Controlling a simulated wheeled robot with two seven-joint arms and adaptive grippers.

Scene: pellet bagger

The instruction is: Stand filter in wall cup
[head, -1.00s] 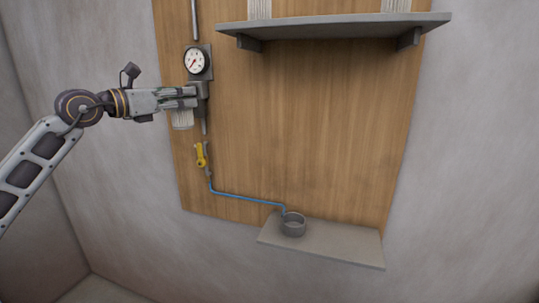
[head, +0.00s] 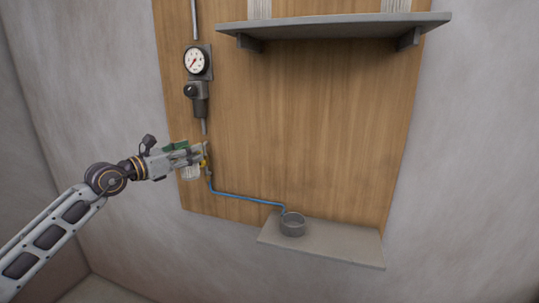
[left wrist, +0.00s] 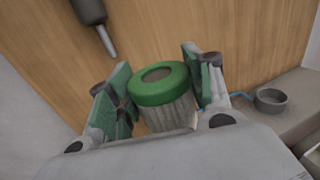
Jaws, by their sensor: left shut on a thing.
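The filter (left wrist: 163,100) has a green cap and a white pleated body. In the left wrist view it stands upright between the fingers of my left gripper (left wrist: 155,95). In the head view my left gripper (head: 194,155) is shut on the filter (head: 190,173), in front of the board's left edge and below the gauge. The wall cup (head: 292,224) is a grey round cup on the small lower ledge, to the right of and below the gripper. It also shows at the right of the left wrist view (left wrist: 271,100). My right gripper is not in view.
The wooden board (head: 310,130) carries a gauge (head: 196,62) above a dark housing (head: 196,100) with a spout. A blue tube (head: 245,198) runs to the cup. The ledge (head: 340,244) is bare right of the cup. A high shelf (head: 330,28) holds two white pleated pieces.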

